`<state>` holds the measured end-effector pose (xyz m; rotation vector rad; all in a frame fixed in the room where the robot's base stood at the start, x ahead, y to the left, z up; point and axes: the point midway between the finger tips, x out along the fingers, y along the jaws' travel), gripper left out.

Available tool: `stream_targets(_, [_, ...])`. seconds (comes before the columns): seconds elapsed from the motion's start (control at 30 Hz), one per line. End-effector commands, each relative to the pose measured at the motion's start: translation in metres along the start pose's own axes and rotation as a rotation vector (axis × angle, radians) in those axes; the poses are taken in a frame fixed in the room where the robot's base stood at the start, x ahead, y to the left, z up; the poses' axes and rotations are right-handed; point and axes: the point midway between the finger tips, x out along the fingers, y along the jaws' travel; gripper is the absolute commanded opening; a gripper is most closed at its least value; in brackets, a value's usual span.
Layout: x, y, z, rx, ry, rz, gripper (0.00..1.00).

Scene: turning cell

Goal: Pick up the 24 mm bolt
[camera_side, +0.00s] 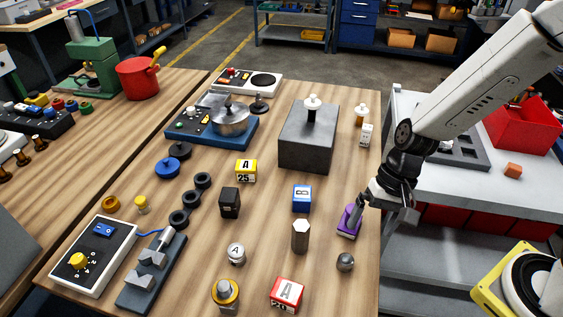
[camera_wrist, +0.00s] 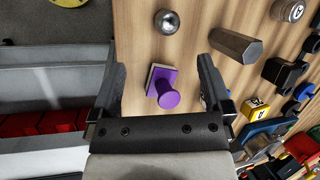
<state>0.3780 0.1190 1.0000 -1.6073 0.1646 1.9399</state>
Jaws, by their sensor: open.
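No label reading 24 mm shows. A dark steel hexagonal piece (camera_side: 300,236) stands upright on the wooden table and looks most like the bolt; I cannot confirm its size. It also shows in the wrist view (camera_wrist: 235,45), outside the right finger. My gripper (camera_side: 383,207) is open near the table's right edge, to the right of the hexagonal piece. In the wrist view the open fingers of my gripper (camera_wrist: 160,82) frame a purple knobbed piece on a square base (camera_wrist: 167,92). The purple piece (camera_side: 349,221) also shows beside my gripper in the side view; I see no grip on it.
A steel ball (camera_side: 345,262) lies in front of the purple piece. A blue block (camera_side: 302,197) stands behind the hexagonal piece, a red block (camera_side: 287,295) in front. A large grey block (camera_side: 308,137) stands farther back. A grey side table (camera_side: 480,182) adjoins at right.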

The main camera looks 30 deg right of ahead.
Motion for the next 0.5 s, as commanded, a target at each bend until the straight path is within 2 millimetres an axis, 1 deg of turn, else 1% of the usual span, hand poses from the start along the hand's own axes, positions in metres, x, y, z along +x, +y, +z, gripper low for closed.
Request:
stream_targets(0.03, [0.007, -0.008, 0.006, 0.042, -0.037, -0.018, 1.00])
stream_targets(0.2, [0.024, -0.038, 0.023, 0.201, -0.155, -0.094, 1.00])
stream_targets(0.5, [0.051, -0.094, 0.048, 0.478, -0.354, -0.230, 1.00])
